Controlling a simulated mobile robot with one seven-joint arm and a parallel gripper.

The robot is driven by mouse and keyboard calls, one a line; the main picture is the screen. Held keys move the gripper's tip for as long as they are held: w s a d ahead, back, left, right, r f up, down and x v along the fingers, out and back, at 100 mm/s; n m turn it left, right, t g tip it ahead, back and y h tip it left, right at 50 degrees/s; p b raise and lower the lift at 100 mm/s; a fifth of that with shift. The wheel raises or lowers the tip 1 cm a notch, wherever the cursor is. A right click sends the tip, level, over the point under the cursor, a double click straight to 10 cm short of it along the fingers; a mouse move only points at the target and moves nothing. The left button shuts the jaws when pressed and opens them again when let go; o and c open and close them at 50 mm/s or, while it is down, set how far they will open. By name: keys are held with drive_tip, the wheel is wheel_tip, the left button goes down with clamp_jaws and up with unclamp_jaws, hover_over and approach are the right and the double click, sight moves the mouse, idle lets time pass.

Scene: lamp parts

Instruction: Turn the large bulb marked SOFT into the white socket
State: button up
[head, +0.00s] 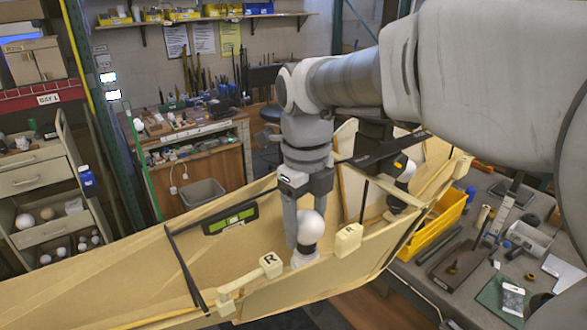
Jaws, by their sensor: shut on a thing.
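My gripper (301,238) points down in the middle of the head view, its fingers shut on a large white round bulb (312,222). The bulb's dark neck sits just above a white socket (306,258) on the near edge of the wooden structure. The bulb looks upright and in line with the socket; I cannot tell how deep its base is in it. The marking SOFT cannot be read from here. The fingers partly hide the bulb's left side.
Cream blocks marked R stand left (271,265) and right (348,239) of the socket. Another whitish bulb (406,171) shows farther right. A green level (230,218) lies on the wooden panel. A yellow bin (432,226) and a cluttered grey bench (470,270) are at right.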

drive_tip(key=shift+m, duration=1.4)
drive_tip(key=o, duration=1)
drive_tip(key=n, duration=0.6)
drive_tip(key=shift+n+p, duration=0.4)
drive_tip(key=c, duration=1)
drive_tip(key=o, duration=1.2)
drive_tip(key=shift+c, duration=0.2)
